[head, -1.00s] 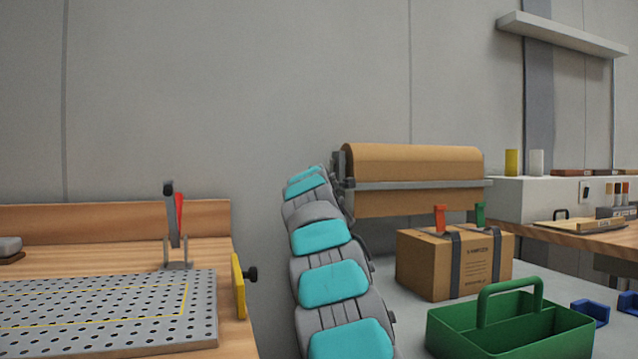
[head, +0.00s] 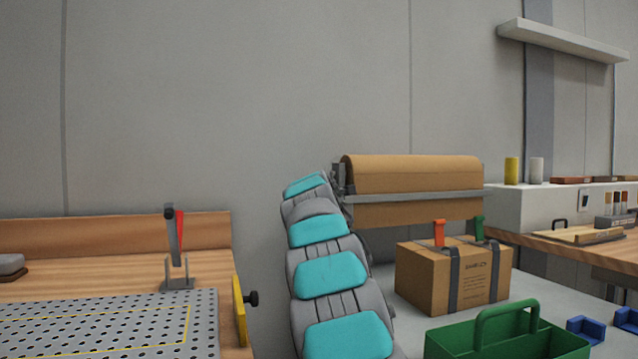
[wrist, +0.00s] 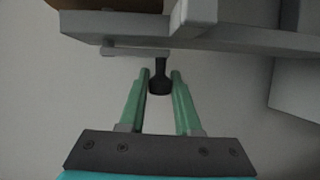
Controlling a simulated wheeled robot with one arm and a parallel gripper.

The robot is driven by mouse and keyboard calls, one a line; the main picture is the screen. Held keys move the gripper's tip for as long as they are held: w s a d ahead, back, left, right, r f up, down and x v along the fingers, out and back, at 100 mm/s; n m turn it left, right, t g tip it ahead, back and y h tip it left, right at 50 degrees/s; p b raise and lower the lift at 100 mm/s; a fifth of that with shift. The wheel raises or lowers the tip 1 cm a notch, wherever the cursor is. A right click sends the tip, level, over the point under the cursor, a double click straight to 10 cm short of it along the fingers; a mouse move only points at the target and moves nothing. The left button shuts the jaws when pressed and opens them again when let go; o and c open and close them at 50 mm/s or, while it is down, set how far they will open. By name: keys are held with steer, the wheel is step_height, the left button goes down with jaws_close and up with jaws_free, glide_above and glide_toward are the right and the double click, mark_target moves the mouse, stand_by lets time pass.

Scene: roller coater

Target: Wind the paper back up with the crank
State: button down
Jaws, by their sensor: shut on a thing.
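The brown paper roll (head: 412,174) lies on its holder at the back of the grey table, with a flap of paper (head: 415,213) hanging below the grey front bar (head: 420,197). The crank is at the roll's left end. In the wrist view its grey arm (wrist: 130,52) and black knob (wrist: 160,85) show below the holder's grey plate (wrist: 230,38). My gripper (wrist: 160,76) has its green fingers on both sides of the knob, shut on it. In the head view my arm hides the gripper and most of the crank.
A strapped cardboard box (head: 425,280) stands in front of the roll, with a green tote (head: 495,338) nearer me. A wooden bench (head: 120,255) with a perforated plate (head: 110,325) and a toggle clamp (head: 176,250) is on the left. Clear wall lies above the roll.

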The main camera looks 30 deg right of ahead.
steer(key=shift+s+a+r+g+p, duration=0.15)
steer(key=shift+s+r+g+p, duration=0.2)
steer(key=shift+p, duration=0.65)
steer(key=shift+f+n+g+y, duration=0.2)
steer(key=shift+n+g+y, duration=0.1)
steer(key=shift+g+y, duration=0.15)
steer(key=shift+s+f+g+y, duration=0.1)
steer(key=shift+s+g+y, duration=0.15)
steer(key=shift+s+g, duration=0.25)
steer(key=c, duration=0.6)
jaws_free()
steer(key=shift+a, duration=0.1)
steer(key=v, duration=0.7)
steer(key=shift+s+a+b, duration=0.2)
steer(key=shift+s+b, duration=0.1)
steer(key=shift+b, duration=0.05)
